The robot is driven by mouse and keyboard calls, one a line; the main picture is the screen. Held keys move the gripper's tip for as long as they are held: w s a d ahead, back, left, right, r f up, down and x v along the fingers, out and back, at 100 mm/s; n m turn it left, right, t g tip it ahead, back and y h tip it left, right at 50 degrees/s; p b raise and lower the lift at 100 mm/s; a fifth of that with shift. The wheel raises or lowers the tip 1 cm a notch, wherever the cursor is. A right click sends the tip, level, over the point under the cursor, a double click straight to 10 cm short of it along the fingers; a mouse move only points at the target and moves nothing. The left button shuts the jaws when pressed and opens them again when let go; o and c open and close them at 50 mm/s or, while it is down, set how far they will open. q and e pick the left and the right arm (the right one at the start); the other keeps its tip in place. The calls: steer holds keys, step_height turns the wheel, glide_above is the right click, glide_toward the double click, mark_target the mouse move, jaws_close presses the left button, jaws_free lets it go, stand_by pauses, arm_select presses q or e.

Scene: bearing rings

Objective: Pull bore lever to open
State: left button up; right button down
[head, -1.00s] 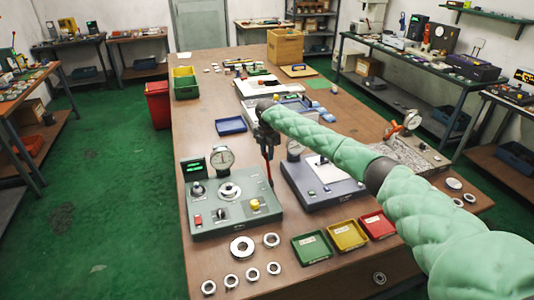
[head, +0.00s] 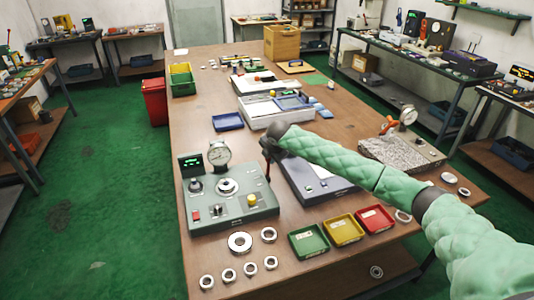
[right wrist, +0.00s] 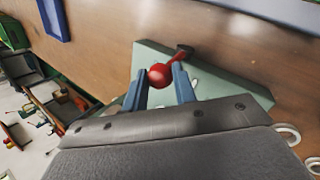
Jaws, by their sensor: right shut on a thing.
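The bore gauge fixture is a grey-green plate (head: 233,213) at the near left of the table, with a dial gauge (head: 219,154) and a central ring seat (head: 228,186). The bore lever stands at its right side; its red ball knob (right wrist: 160,75) and red shaft (right wrist: 181,55) show in the right wrist view. My right gripper (right wrist: 160,83) is shut on the knob, with one blue finger on each side. In the head view the gripper (head: 266,156) is at the plate's right edge, and the lever is mostly hidden. My left gripper is not in view.
Metal rings (head: 240,242) lie in front of the plate. Green (head: 309,240), yellow (head: 343,230) and red (head: 375,219) trays stand to the right. A second, blue-grey fixture (head: 310,190) lies under my forearm. A blue tray (head: 228,122) is behind the plate.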

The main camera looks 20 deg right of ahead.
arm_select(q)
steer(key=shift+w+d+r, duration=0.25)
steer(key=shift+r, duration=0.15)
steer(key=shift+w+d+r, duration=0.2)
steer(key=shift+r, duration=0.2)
arm_select(e)
steer(key=s+t, duration=0.1)
steer(key=s+f, duration=0.1)
steer(key=s, duration=0.1)
steer(key=s+f+t, duration=0.1)
steer(key=shift+s+t, duration=0.3)
steer(key=shift+s, duration=0.05)
steer(key=c, duration=1.2)
jaws_free()
steer(key=shift+s, duration=0.1)
steer(key=shift+o, duration=0.4)
steer(key=shift+d, duration=0.1)
steer(key=shift+r, duration=0.1)
